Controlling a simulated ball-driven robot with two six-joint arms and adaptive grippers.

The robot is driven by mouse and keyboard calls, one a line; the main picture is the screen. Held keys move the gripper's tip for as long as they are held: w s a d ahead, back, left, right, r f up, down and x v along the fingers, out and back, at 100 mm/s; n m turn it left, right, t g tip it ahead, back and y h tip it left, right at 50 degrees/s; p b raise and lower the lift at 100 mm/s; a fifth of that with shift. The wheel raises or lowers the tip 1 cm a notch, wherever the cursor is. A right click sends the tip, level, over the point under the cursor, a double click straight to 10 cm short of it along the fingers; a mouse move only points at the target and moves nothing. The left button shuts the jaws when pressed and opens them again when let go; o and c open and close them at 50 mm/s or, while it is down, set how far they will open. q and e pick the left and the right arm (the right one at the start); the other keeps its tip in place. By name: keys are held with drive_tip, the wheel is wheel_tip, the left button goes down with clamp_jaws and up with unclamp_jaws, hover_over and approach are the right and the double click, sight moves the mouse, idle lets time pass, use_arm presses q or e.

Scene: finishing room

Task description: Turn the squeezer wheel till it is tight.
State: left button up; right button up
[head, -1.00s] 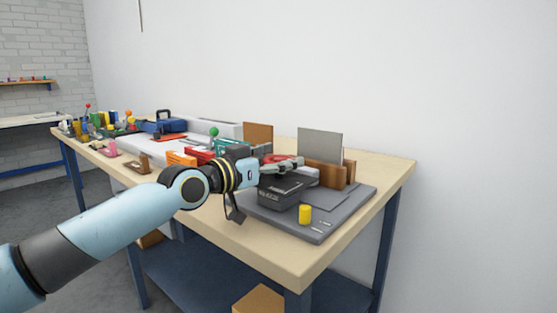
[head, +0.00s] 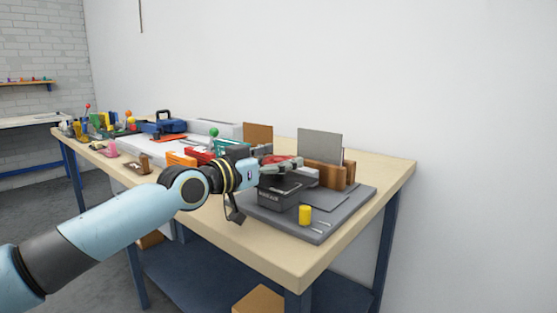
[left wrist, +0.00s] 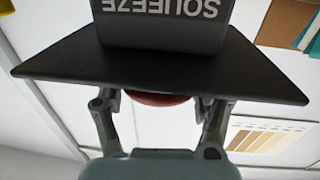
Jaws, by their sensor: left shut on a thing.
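The squeezer (head: 281,193) is a dark box on a grey board on the bench. It also shows in the left wrist view (left wrist: 165,28), where the word SQUEEZE reads upside down and a wide black plate (left wrist: 165,68) lies beyond the wheel. Its red wheel (head: 284,158) sits on top, partly hidden by my left gripper (head: 290,165). In the left wrist view the red wheel (left wrist: 158,98) shows as a thin rim between the two fingers of my left gripper (left wrist: 159,104), which is shut on it. My right gripper is not in view.
The grey board (head: 327,223) carries a yellow cylinder (head: 305,214) in front of the squeezer. An upright grey panel (head: 320,146) in a brown wooden holder (head: 325,174) stands close behind. Orange and red boxes crowd the bench left of my gripper. The bench's front right corner is clear.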

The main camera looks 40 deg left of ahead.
sight(278, 159)
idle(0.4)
use_arm(q)
drive_tip(key=o, duration=1.1)
drive_tip(key=shift+o, duration=0.2)
wheel_tip(278, 159, up, 10)
